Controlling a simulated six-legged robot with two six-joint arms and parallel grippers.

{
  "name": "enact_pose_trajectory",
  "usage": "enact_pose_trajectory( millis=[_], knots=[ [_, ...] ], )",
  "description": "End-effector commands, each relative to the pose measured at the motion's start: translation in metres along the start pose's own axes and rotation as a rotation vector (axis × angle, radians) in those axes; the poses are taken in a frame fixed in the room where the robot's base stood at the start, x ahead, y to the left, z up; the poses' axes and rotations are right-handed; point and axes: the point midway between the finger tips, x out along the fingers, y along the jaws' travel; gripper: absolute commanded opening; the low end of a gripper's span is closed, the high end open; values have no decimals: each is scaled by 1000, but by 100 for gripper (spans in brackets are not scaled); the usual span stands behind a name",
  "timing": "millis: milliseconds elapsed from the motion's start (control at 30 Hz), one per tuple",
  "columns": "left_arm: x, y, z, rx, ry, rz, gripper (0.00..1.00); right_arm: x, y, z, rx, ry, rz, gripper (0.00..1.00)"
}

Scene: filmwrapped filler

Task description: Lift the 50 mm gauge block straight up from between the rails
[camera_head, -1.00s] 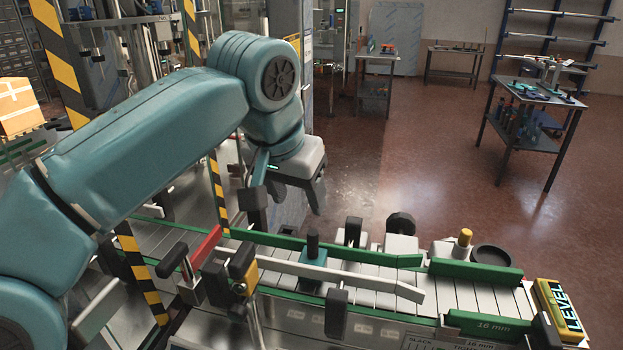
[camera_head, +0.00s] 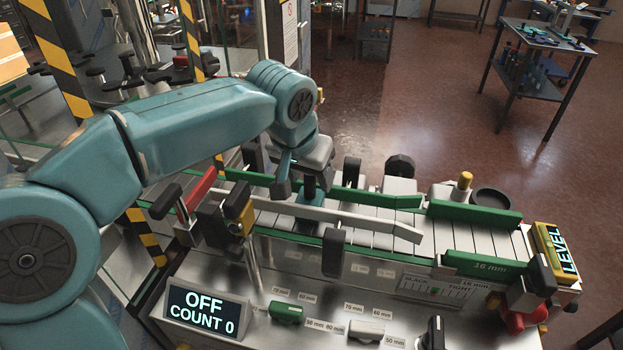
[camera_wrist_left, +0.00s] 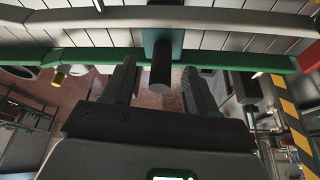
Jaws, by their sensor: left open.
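The gauge block is a teal block with a dark upright knob. It stands between the conveyor rails, and in the head view its teal part (camera_head: 309,197) is partly hidden by my left gripper (camera_head: 305,184). The left wrist view shows the teal block (camera_wrist_left: 152,38) and its knob (camera_wrist_left: 160,66). My left gripper (camera_wrist_left: 158,70) is open there, one finger on each side of the knob, with gaps visible. The green rail (camera_head: 350,195) and the pale rail (camera_head: 350,218) run along either side of the block. My right gripper is not in view.
A green block (camera_head: 285,313) and a pale block (camera_head: 367,330) rest on the front panel among size labels. A display (camera_head: 205,312) reads OFF, COUNT 0. Black clamp knobs (camera_head: 333,250) and a red-handled clamp (camera_head: 200,190) stand close to the rails.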

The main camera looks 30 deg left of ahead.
Motion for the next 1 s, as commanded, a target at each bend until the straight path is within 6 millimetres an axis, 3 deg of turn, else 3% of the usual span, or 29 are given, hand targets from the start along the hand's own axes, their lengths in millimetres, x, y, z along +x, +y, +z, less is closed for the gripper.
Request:
enact_pose_trajectory(
  millis=[200,500,667,700,733,767,833,1000],
  knots=[
    [20,0,-2,0,-1,0,58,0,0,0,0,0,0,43],
    [22,0,-2,0,0,0,58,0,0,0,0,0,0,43],
    [22,0,-2,0,0,0,6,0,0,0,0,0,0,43],
    [22,0,-2,0,0,0,0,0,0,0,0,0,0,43],
    [22,0,-2,0,0,0,0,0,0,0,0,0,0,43],
    [22,0,-2,0,0,0,22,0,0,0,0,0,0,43],
    [22,0,-2,0,0,0,0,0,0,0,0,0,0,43],
    [21,0,-2,0,0,0,0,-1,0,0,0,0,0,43]
  ],
)
